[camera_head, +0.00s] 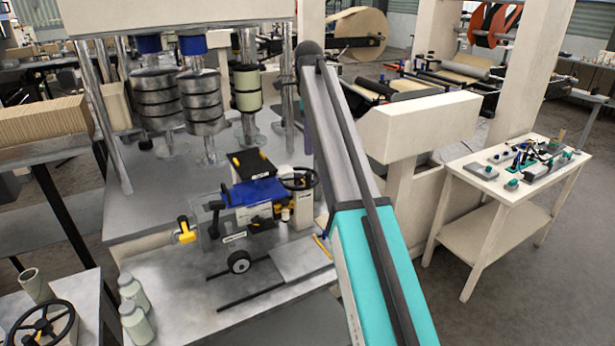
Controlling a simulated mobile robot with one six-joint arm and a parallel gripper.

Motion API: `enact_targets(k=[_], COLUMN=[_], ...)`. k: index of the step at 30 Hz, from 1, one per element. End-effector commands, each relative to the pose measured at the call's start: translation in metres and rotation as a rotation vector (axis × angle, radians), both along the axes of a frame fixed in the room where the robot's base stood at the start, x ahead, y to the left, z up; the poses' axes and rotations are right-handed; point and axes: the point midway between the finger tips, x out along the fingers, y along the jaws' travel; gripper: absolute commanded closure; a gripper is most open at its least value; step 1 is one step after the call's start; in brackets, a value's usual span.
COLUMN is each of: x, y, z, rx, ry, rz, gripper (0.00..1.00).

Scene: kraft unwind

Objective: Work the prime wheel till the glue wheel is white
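A black spoked handwheel (298,178) stands at the right of the blue-topped unit on the machine's bench; it may be the prime wheel, but I see no readable label. A small wheel (239,262) with a dark rim and a pale centre sits at the front of the same unit; it may be the glue wheel. Its rim looks dark, not white. A second black handwheel (41,326) with a yellow part is at the bottom left. My arm rises from the bottom right past the handwheels' right side. My gripper does not show.
A yellow-handled fitting (185,230) sticks out left of the unit. Two pale bottles (133,300) and a cardboard tube (36,286) stand at lower left. Metal rollers (157,100) rise behind. A side table (507,183) with small devices stands right. Floor in front of it is clear.

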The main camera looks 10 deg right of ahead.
Motion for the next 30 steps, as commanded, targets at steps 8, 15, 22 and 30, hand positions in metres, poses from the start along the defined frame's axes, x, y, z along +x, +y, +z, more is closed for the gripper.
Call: enact_targets(k=[8,15,22,30], x=[-0.002,-0.002,-0.002,-0.001], y=[0.001,0.001,0.002,0.002], z=[-0.032,-0.061,-0.089,-0.116], rx=[0.000,0.000,0.000,0.000], ry=[0.003,0.002,0.002,0.002], rz=[0.001,0.002,0.002,0.003], gripper=[0.64,0.64,0.64,0.64])
